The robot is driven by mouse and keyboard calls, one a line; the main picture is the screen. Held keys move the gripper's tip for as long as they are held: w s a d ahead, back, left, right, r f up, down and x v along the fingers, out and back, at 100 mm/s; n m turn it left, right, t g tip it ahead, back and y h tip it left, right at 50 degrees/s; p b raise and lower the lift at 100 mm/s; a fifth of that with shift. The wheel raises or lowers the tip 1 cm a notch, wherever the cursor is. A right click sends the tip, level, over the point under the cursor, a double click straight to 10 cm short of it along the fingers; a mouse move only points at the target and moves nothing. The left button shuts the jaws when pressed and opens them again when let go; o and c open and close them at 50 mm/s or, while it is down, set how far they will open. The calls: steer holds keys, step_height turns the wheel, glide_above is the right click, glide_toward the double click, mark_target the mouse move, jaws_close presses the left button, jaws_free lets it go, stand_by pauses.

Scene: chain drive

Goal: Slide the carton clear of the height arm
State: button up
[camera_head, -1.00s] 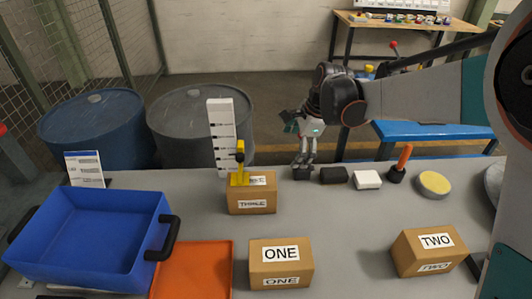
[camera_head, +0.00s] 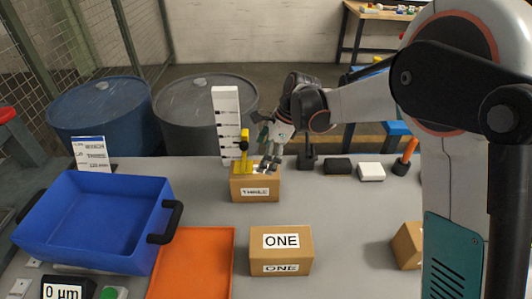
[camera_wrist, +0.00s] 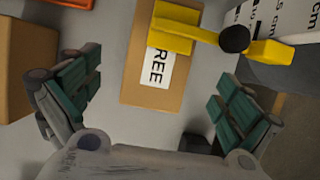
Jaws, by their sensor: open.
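The carton labelled THREE (camera_head: 256,188) stands on the grey table beside a white height scale (camera_head: 228,120). The yellow height arm (camera_head: 243,155) reaches over its top; in the wrist view the yellow arm (camera_wrist: 180,28) crosses the top of the carton (camera_wrist: 150,92). I cannot tell whether they touch. My gripper (camera_head: 268,162) is above the carton's right part. In the wrist view its two fingers (camera_wrist: 157,88) are wide apart, one on each side of the carton, with nothing held between them.
Carton ONE (camera_head: 281,250) stands in front; carton TWO (camera_head: 406,246) is mostly hidden by my arm. An orange tray (camera_head: 192,265) and a blue bin (camera_head: 90,222) are left. Small blocks (camera_head: 338,166) stand right of carton THREE. Table between cartons THREE and ONE is clear.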

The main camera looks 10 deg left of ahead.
mark_target(250, 181)
steer(key=b+x, duration=0.3)
steer(key=x, duration=0.9)
steer(key=shift+a+f+b, duration=0.1)
steer(key=shift+a+b, duration=0.05)
steer(key=shift+b, duration=0.25)
steer(key=shift+s, duration=0.15)
steer(key=c, duration=1.8)
